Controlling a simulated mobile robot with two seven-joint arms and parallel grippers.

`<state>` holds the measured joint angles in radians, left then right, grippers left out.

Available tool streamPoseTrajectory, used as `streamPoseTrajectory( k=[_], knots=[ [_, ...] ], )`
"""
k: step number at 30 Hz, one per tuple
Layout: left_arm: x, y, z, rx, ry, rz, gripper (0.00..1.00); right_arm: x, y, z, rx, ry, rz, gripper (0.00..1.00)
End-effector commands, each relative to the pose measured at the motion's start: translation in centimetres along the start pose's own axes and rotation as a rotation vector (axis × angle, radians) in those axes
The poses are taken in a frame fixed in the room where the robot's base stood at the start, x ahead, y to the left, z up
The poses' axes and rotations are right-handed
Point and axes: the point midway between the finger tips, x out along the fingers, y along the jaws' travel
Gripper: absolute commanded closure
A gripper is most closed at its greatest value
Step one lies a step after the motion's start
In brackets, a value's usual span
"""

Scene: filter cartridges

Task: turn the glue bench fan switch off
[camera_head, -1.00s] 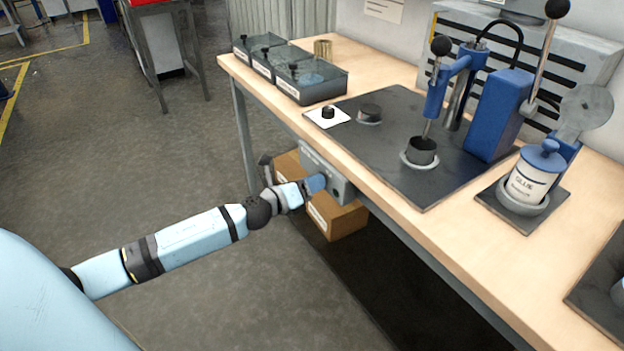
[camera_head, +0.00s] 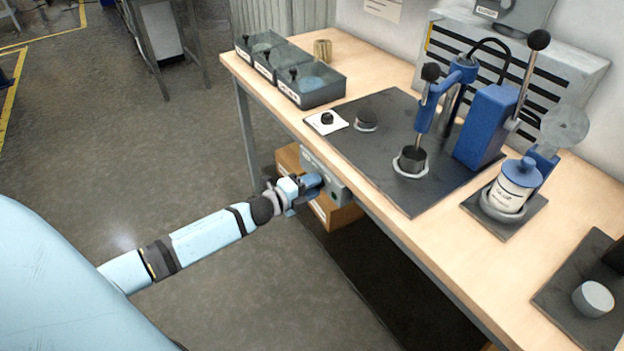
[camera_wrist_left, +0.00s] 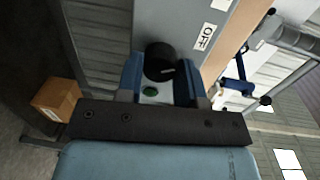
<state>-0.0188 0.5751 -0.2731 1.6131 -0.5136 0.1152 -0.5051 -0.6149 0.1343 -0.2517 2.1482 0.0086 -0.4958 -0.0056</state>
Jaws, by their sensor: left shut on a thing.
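A grey switch box (camera_head: 329,180) hangs under the front edge of the workbench. My left gripper (camera_head: 316,181) is at the front of the box. In the wrist view its two blue fingers (camera_wrist_left: 159,75) are shut on the knob, one on each side. The knob has a short pale mark; where it points is hard to tell. My right gripper is not in view.
The wooden bench (camera_head: 420,255) holds a blue press (camera_head: 485,120), a glue jar (camera_head: 514,188) and several dark lidded boxes (camera_head: 312,88). A cardboard box (camera_head: 340,213) sits below the switch box.

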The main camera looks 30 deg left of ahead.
Motion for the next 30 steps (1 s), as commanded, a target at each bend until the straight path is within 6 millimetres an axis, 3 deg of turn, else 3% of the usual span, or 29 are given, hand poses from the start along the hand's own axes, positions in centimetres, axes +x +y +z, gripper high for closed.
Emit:
streamPoseTrajectory(
  k=[9,25,26,29,30],
  knots=[
    [0.00,-0.16,0.10,-0.117,0.008,0.005,0.89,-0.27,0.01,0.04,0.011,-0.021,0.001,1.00],
    [0.02,-0.06,0.09,-0.141,0.009,0.005,0.89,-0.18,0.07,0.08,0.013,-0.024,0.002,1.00],
    [0.02,-0.06,0.09,-0.141,0.009,0.005,0.63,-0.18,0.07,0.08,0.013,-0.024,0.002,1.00],
    [0.02,-0.05,0.08,-0.141,0.010,0.005,0.40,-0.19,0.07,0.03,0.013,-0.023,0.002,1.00],
    [0.02,-0.05,0.07,-0.141,0.010,0.005,0.40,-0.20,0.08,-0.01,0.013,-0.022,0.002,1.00]
  ],
)
